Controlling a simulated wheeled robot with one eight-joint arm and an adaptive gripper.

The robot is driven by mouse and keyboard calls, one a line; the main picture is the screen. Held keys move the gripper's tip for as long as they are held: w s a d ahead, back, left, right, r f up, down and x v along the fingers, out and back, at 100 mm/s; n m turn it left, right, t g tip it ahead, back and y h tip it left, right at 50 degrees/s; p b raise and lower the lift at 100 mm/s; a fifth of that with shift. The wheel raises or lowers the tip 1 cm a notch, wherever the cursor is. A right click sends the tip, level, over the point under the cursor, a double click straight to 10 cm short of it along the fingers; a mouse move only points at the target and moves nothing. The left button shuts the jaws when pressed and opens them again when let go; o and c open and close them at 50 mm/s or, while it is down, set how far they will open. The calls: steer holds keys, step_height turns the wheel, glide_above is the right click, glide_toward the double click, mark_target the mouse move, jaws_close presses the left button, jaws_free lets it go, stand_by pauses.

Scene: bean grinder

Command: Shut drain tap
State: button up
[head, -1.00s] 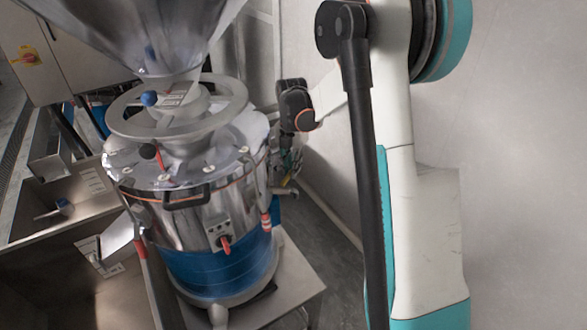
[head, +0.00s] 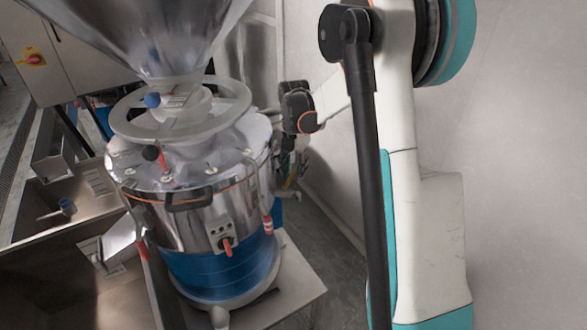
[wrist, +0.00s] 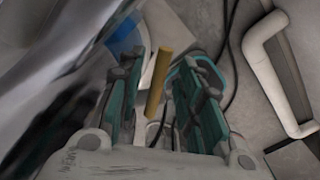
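The likely drain tap shows as a yellow bar-shaped handle (wrist: 158,82) in the wrist view. It stands between and a little beyond the two teal-padded fingers of my gripper (wrist: 163,108). The fingers are spread with a gap on each side of the handle, and I see no clear contact. In the head view my gripper (head: 295,165) hangs beside the right side of the steel and blue grinder vessel (head: 215,230). The handle's lower end and the tap body are hidden or too small to tell.
The vessel's curved steel wall lies close on the left of my gripper. A pale bent pipe or rail (wrist: 262,62) and dark cables are on the right in the wrist view. A red-handled valve (head: 227,246) is on the vessel's front. A wall stands behind my arm.

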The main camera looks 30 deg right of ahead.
mark_target(294, 172)
step_height(294, 172, up, 12)
stand_by(0.5)
